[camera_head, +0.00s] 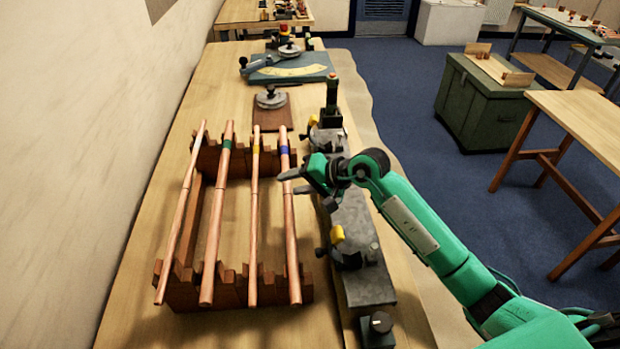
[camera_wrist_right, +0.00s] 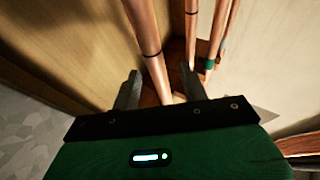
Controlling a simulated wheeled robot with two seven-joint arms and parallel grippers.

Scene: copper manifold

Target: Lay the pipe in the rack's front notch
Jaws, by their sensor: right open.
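A wooden rack (camera_head: 185,290) with notched end boards stands on the bench in the head view. Several long copper pipes lie lengthwise across its boards. The rightmost pipe (camera_head: 290,225) has a blue band near its far end. My right gripper (camera_head: 294,182) is at this pipe, toward its far half. In the right wrist view the open fingers (camera_wrist_right: 160,88) stand on either side of a copper pipe (camera_wrist_right: 146,35); contact cannot be told. My left gripper is out of view.
A grey metal fixture (camera_head: 358,235) with yellow-knobbed clamps runs along the rack's right side, under my right arm. Beyond the rack are a brown board with a round weight (camera_head: 270,98) and a teal plate (camera_head: 290,68). A wall closes the left side.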

